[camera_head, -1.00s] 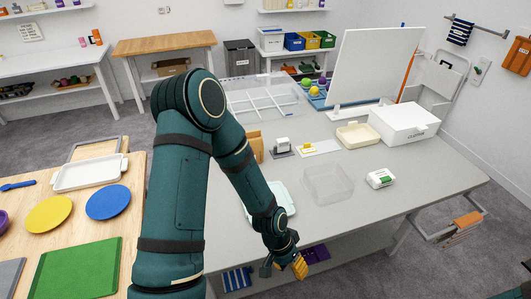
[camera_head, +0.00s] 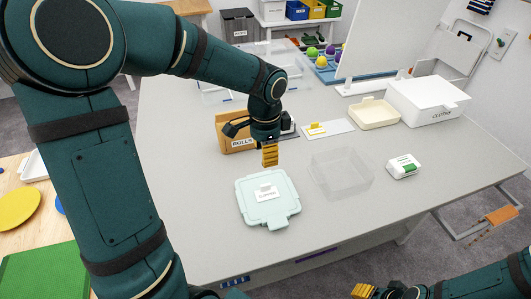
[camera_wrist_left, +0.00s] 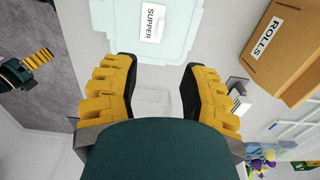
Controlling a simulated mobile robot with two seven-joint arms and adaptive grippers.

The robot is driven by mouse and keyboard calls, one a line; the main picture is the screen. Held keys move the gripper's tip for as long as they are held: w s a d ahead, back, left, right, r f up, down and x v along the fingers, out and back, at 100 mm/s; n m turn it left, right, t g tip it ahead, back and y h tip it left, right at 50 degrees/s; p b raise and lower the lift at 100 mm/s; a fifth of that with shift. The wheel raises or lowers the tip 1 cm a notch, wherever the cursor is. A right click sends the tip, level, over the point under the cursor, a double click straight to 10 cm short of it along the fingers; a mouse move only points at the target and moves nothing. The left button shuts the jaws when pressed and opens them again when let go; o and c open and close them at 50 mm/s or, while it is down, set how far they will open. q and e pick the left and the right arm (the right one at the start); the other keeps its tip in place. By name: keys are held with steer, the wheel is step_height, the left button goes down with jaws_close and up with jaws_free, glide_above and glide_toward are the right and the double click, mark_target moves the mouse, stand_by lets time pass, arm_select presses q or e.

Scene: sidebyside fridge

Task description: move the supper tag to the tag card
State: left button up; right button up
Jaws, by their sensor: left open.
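The supper tag (camera_head: 266,194) is a small white label on the pale mint lidded box (camera_head: 285,212) near the table's front. Its printed word reads clearly in the left wrist view (camera_wrist_left: 152,24). A white card (camera_head: 342,126) with a yellow piece on it lies farther back; it looks like the tag card. My left gripper (camera_head: 268,155) hangs behind the mint box, beside the rolls box. In the left wrist view its yellow fingers (camera_wrist_left: 160,92) are apart with nothing between them. My right gripper (camera_head: 366,291) is at the bottom edge, partly cut off.
The brown rolls box (camera_head: 232,135) stands left of my left gripper. A clear tray (camera_head: 340,175) lies right of the mint box. A cream tray (camera_head: 374,114), a white box (camera_head: 428,100) and a white-green pack (camera_head: 403,167) are farther right. The right front tabletop is clear.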

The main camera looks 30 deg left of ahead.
mark_target(265, 185)
arm_select(q)
step_height(265, 185, down, 14)
steer(key=b, duration=0.3)
stand_by(0.3)
jaws_close()
stand_by(0.5)
